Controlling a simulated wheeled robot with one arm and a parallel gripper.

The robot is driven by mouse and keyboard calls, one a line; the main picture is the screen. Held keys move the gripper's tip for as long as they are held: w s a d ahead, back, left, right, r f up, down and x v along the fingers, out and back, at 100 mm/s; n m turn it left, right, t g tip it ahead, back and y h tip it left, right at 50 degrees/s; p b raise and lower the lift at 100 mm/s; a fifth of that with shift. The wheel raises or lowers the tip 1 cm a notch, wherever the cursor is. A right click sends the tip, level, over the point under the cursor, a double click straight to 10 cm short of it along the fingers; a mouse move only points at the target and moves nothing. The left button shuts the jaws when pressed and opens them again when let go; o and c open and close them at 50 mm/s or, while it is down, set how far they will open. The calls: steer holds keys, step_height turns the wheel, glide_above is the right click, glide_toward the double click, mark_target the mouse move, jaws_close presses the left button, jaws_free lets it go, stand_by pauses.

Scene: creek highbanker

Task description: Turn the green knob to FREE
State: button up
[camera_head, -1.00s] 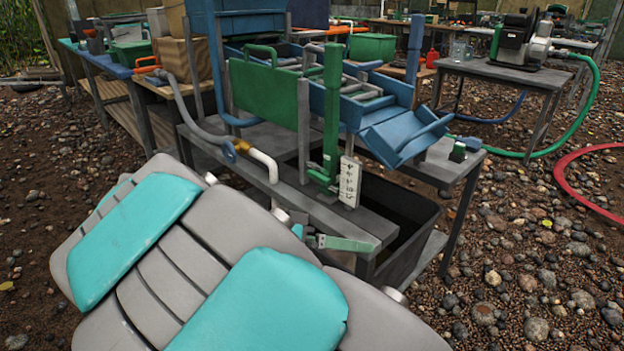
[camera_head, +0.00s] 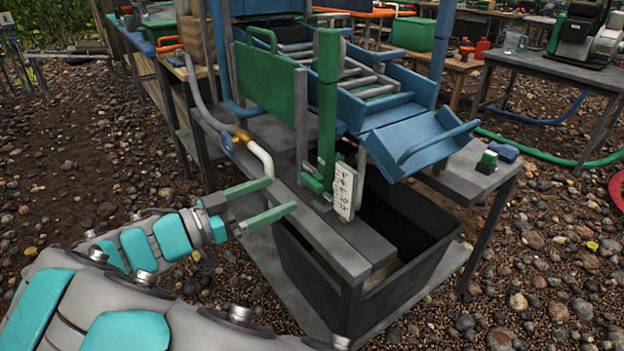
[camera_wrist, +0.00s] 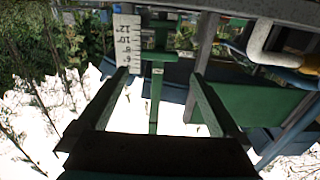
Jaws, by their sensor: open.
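A green post (camera_head: 328,95) stands at the front of the blue sluice frame. At its foot is a green clamp-like fitting (camera_head: 316,184), which may hold the green knob; I cannot make out a separate knob or the word FREE. A white scale plate (camera_head: 345,191) hangs beside it, and its numbers show upside down in the wrist view (camera_wrist: 127,42). My gripper (camera_head: 283,195) is open and empty, left of the fitting and apart from it. In the wrist view the green fitting (camera_wrist: 158,56) lies beyond and between my open fingers (camera_wrist: 160,76).
A grey bench beam (camera_head: 330,235) runs below the post, above a dark open tub (camera_head: 300,275). A hose with a white elbow (camera_head: 262,155) and brass joint is near my upper finger. A blue chute (camera_head: 418,145) is to the right. Gravel ground is clear at left.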

mark_target(307, 182)
steer(key=x, duration=0.7)
steer(key=shift+p, duration=0.3)
steer(key=shift+a, duration=0.1)
steer(key=c, duration=1.2)
